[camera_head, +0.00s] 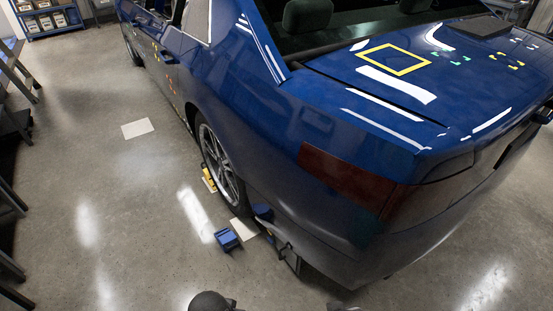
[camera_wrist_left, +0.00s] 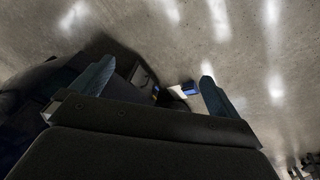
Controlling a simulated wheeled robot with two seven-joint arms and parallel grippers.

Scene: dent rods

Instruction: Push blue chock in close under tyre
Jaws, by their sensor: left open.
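The blue chock (camera_head: 227,240) sits on the floor beside the rear tyre (camera_head: 220,168) of the blue car, at the near edge of a pale floor plate (camera_head: 243,229). It stands apart from the tyre, with a gap between them. In the left wrist view the blue chock (camera_wrist_left: 190,88) shows small, beyond my fingers and close to the right finger. My left gripper (camera_wrist_left: 152,84) is open, its two fingers wide apart with nothing between them. The tyre's contact with the floor is partly hidden by the car body. My right gripper does not show.
A yellow chock (camera_head: 208,180) is at the tyre's front side. Another dark blue piece (camera_head: 262,213) is under the car behind the wheel, with a dark frame (camera_head: 288,259) near it. A white sheet (camera_head: 138,128) lies on open floor at left.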

